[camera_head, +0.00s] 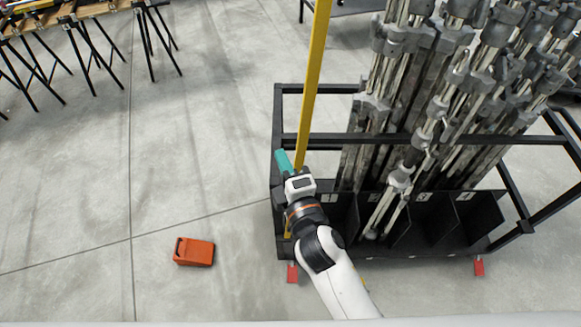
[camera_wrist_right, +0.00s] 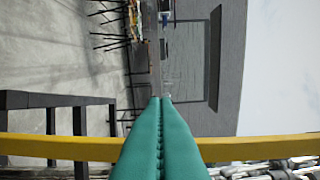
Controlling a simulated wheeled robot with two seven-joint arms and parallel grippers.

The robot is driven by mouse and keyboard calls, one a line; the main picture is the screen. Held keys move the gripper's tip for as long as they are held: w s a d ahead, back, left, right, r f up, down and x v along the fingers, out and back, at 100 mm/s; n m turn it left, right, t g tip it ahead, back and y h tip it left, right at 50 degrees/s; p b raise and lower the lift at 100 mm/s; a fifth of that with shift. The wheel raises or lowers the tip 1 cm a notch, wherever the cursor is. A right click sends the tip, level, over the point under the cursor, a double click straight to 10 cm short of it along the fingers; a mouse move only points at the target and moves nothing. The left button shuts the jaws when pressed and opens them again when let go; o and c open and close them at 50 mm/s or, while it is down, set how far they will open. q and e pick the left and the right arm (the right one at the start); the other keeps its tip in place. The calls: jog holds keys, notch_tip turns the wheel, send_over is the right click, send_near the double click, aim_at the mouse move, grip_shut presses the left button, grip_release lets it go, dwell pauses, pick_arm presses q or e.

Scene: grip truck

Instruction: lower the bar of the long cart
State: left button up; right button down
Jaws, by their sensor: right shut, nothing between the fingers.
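The long black cart (camera_head: 281,110) stands at the right, loaded with grey poles and stands. Its yellow bar (camera_head: 312,80) stands upright, slightly tilted, at the cart's left end and runs out of the top of the head view. My right gripper (camera_head: 281,156) has teal fingers, pressed together and empty, just left of the bar. In the right wrist view the shut fingers (camera_wrist_right: 160,102) cross in front of the yellow bar (camera_wrist_right: 60,146) and hide its middle; I cannot tell if they touch it. The bar's lower end is partly hidden by my arm. My left gripper is not in view.
An orange case (camera_head: 194,252) lies on the floor left of the cart. Red tags (camera_head: 292,273) hang at the cart's lower front edge. A wooden-topped table (camera_head: 75,14) on black legs stands at the far left. The floor between is clear.

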aim_at(298, 145)
jog(key=w+d, duration=0.1)
jog(key=w+p, duration=0.1)
jog(key=w, duration=0.1)
jog(key=w+d+p, duration=0.1)
jog(key=shift+w+d+f, duration=0.1)
jog(key=shift+w+d, duration=0.2)
dwell(0.3)
jog(key=shift+d, duration=0.3)
jog(key=d+f+m+t+b, duration=0.1)
jog(key=d+f+m+b, duration=0.2)
jog(key=d, duration=1)
jog(key=d+f+m+t+h+b, duration=0.1)
jog(key=d+f+m+b, duration=0.3)
jog(key=d+f+b, duration=0.6)
jog(key=d+f+m+t+b, duration=0.1)
jog(key=d+f+m+b, duration=0.2)
jog(key=d, duration=1.4)
notch_tip(298, 145, down, 4)
jog(key=b, duration=0.3)
jog(key=shift+s+m+h, duration=0.3)
jog(key=shift+s+m, duration=0.05)
jog(key=shift+m, duration=0.05)
